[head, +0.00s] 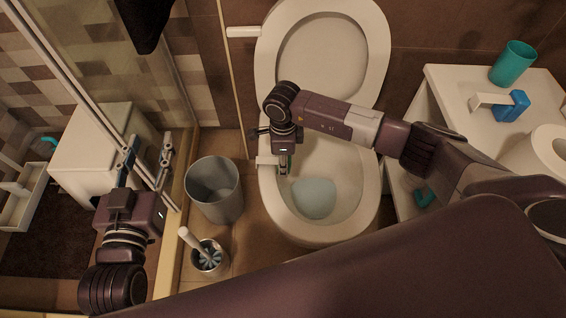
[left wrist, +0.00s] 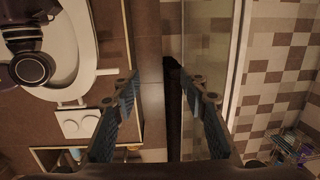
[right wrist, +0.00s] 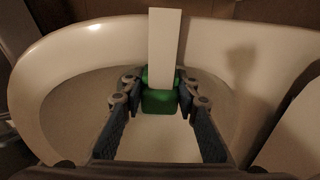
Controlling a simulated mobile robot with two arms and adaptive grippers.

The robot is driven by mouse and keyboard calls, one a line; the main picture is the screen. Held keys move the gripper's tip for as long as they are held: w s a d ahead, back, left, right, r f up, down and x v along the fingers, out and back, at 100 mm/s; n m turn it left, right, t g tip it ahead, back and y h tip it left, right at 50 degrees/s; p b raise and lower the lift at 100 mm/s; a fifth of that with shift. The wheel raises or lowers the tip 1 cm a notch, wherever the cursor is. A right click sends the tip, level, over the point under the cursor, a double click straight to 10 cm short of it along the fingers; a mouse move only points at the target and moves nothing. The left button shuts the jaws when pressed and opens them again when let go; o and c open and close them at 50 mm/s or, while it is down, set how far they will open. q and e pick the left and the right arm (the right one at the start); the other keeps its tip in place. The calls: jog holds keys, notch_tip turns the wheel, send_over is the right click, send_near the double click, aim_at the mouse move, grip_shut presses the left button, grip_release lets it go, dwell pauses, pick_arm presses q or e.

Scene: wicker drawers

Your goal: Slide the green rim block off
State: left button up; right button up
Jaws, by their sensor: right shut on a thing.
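The green rim block (right wrist: 159,100) sits between the fingers of my right gripper (right wrist: 158,88) in the right wrist view, with a white strip (right wrist: 165,45) rising from it. My right gripper (head: 285,160) is shut on the block at the left rim of the toilet bowl (head: 325,195). In the head view the fingers mostly hide the block, and a white piece (head: 268,160) shows over the rim. Whether the hook still touches the rim is unclear. My left gripper (head: 148,152) is open and empty near the glass screen, and also shows open in the left wrist view (left wrist: 160,85).
A grey bin (head: 213,190) and a toilet brush in its holder (head: 209,258) stand left of the toilet. A white cabinet (head: 450,88) at the right holds a teal cup (head: 512,63), a blue block with a white hook (head: 512,106) and a paper roll (head: 545,150).

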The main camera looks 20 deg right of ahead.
jog(key=shift+r, duration=0.3)
jog(key=shift+r+p, duration=0.3)
jog(key=shift+p, duration=0.15)
jog(key=shift+r, duration=0.35)
jog(key=shift+r+p, duration=0.3)
jog(key=shift+p, duration=0.15)
jog(key=shift+r, duration=0.2)
jog(key=shift+r+p, duration=0.3)
jog(key=shift+p, duration=0.1)
pick_arm(q)
jog(key=s+a+f+g+y, duration=0.1)
jog(key=s+a+f+g, duration=0.1)
jog(key=s+f+g, duration=0.2)
jog(key=s+a+f+g+y, duration=0.1)
jog(key=s+a+f+g, duration=0.2)
jog(key=f, duration=0.7)
jog(key=shift+s+f+g+y+p, duration=0.45)
jog(key=shift+s+g, duration=0.65)
jog(key=shift+s, duration=1.05)
pick_arm(e)
jog(key=shift+r, duration=0.55)
